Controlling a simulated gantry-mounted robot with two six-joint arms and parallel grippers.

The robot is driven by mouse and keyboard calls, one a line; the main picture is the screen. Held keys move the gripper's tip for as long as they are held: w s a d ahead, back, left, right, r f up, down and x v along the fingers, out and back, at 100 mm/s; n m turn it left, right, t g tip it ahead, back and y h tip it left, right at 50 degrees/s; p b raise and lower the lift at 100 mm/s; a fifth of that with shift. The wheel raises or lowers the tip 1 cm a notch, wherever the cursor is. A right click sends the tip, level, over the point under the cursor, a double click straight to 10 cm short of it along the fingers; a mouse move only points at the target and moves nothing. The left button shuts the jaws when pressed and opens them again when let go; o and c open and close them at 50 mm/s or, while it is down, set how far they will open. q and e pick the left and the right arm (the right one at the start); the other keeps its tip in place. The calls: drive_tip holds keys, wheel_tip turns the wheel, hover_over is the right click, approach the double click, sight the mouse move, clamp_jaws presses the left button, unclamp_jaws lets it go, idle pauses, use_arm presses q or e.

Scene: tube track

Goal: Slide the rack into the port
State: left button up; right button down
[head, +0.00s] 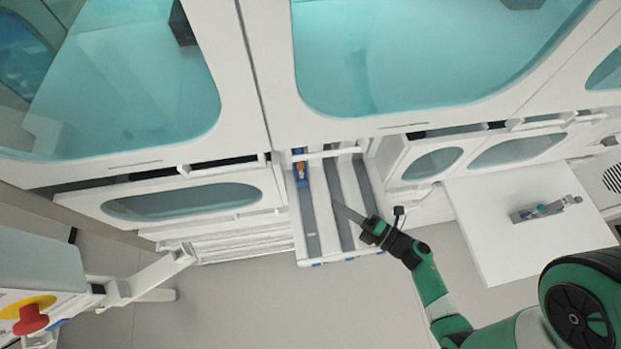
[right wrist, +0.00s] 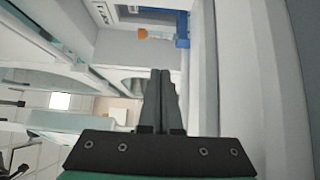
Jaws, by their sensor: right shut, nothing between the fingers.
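A small blue piece with an orange part, seemingly the rack (head: 301,170), sits at the far end of the left lane of a pulled-out white tray (head: 328,215) with grey lanes. In the right wrist view, blue and orange parts (right wrist: 183,30) show ahead of the fingers, beside a white wall. My right gripper (head: 338,206) is shut and empty over the middle of the tray, apart from the blue piece and to its right and nearer. It also shows in the right wrist view (right wrist: 160,72). I cannot clearly make out the port. My left gripper is not in view.
White cabinets with teal windows (head: 450,55) stand behind and above the tray. A white side table (head: 500,245) at the right bears a small grey-and-teal device (head: 545,209). A red knob (head: 30,320) shows at the lower left. The floor before the tray is clear.

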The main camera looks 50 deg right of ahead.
drive_tip(key=shift+s+d, duration=0.35)
drive_tip(key=shift+d, duration=0.25)
drive_tip(key=shift+w+a, duration=0.2)
drive_tip(key=shift+w, duration=0.35)
drive_tip(key=b, duration=0.2)
hover_over(312, 180)
drive_tip(key=s+a, duration=0.3)
drive_tip(key=a, duration=0.1)
drive_tip(key=shift+s+d, duration=0.1)
drive_tip(key=shift+d, duration=0.1)
drive_tip(key=w+d, duration=0.3)
drive_tip(key=shift+w+d, duration=0.35)
drive_tip(key=shift+s, duration=0.15)
